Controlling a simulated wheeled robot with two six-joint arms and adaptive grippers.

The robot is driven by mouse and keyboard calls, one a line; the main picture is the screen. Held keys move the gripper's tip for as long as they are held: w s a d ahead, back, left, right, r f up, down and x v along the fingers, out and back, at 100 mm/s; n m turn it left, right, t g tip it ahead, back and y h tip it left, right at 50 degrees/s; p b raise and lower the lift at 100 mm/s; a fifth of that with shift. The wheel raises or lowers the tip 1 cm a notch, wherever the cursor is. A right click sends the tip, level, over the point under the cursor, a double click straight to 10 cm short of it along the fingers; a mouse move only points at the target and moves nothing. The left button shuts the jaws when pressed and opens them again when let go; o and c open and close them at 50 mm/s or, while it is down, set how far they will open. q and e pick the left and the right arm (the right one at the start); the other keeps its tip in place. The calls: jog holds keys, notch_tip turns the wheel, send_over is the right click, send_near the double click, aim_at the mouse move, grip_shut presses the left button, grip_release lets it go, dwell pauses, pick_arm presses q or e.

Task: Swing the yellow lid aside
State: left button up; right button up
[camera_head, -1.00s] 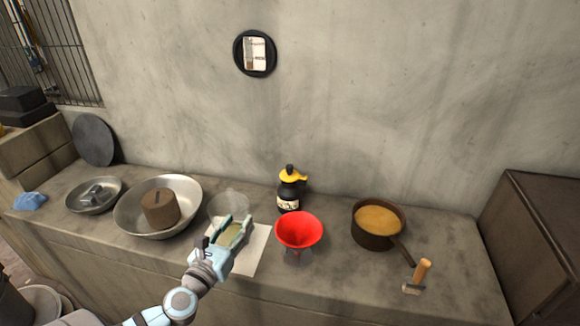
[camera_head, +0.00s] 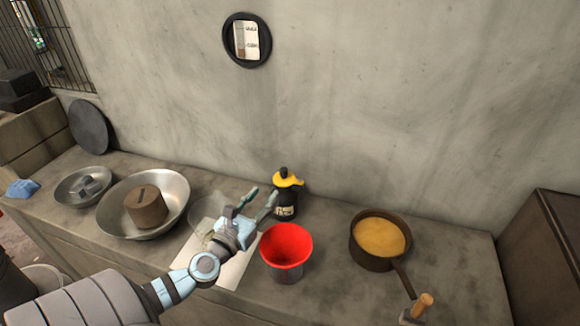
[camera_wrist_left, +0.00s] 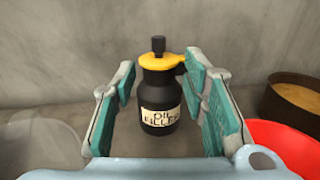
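The yellow lid (camera_head: 288,179) sits on top of a black bottle (camera_head: 285,204) near the wall. In the left wrist view the yellow lid (camera_wrist_left: 162,61) lies flat on the neck of the black bottle (camera_wrist_left: 160,95), with a black knob above it and a tab to the right. The bottle is upright, with a label reading "OIL FILLER". My left gripper (camera_head: 258,199) is open and empty, just left of and in front of the bottle. In the left wrist view its fingers stand on either side of the bottle, apart from it. My right gripper is not in view.
A red funnel (camera_head: 287,246) stands close to the right of my left gripper. A clear bowl (camera_head: 203,209), paper (camera_head: 233,272) and metal basin (camera_head: 172,190) lie left.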

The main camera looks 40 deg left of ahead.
aim_at(282, 173)
pick_arm(q)
jog(key=w, duration=0.3)
jog(key=w+a, duration=0.1)
jog(key=w, duration=0.3)
jog(key=w+a, duration=0.1)
jog(key=w, duration=0.3)
jog(key=shift+w+a, duration=0.1)
jog(key=shift+w+a+r, duration=0.1)
jog(key=shift+w+r, duration=0.05)
jog(key=shift+w, duration=0.35)
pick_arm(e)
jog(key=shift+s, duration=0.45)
pick_arm(q)
grip_shut()
